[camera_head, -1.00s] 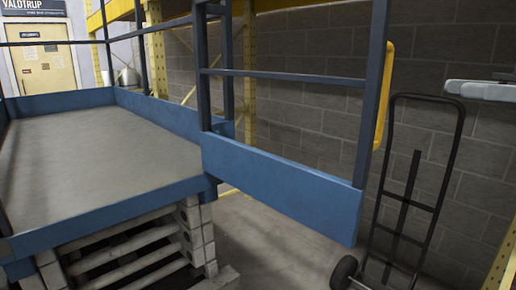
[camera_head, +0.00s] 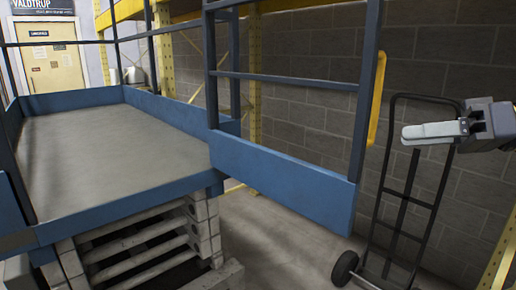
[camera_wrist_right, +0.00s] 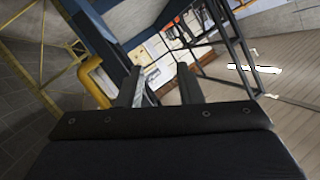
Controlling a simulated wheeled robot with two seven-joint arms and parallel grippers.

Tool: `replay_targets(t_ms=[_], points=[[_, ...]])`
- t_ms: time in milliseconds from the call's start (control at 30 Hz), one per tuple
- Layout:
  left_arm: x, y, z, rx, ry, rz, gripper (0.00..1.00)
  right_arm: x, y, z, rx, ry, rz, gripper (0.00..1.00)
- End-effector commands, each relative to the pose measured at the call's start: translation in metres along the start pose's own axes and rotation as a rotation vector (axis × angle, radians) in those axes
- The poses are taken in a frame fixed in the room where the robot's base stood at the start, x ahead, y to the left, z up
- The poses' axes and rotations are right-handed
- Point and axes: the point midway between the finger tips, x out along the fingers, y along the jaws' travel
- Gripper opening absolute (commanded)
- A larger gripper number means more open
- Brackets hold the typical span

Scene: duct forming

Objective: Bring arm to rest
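My right gripper (camera_head: 405,136) is at the right of the head view, in the air in front of the black hand truck's frame. It points left, toward the blue railing. In the right wrist view my right gripper (camera_wrist_right: 160,76) shows two dark fingers with a gap and nothing between them, so it is open and empty. My left gripper is not in view.
A blue lift platform (camera_head: 110,150) with railings stands at the left, its open gate panel (camera_head: 275,180) reaching toward the middle. A black hand truck (camera_head: 380,220) leans near the block wall (camera_head: 310,110). Bare floor (camera_head: 275,250) lies between.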

Motion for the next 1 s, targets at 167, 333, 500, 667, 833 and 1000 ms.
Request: replay_targets(t_ms=[167,333,500,667,833,1000], points=[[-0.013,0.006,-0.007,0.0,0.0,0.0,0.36,0.028,-0.001,0.068,0.241,-0.109,0.203,0.32],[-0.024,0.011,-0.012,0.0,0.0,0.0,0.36,0.04,0.003,0.171,0.43,-0.207,0.44,0.32],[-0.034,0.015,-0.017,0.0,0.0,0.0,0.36,0.041,0.005,0.277,0.518,-0.274,0.641,0.32],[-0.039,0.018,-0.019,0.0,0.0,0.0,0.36,0.042,0.006,0.346,0.531,-0.306,0.748,0.32],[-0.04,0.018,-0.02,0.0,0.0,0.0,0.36,0.043,0.007,0.375,0.527,-0.317,0.788,0.32],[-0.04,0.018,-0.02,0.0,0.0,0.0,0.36,0.043,0.007,0.378,0.528,-0.32,0.791,0.32]])
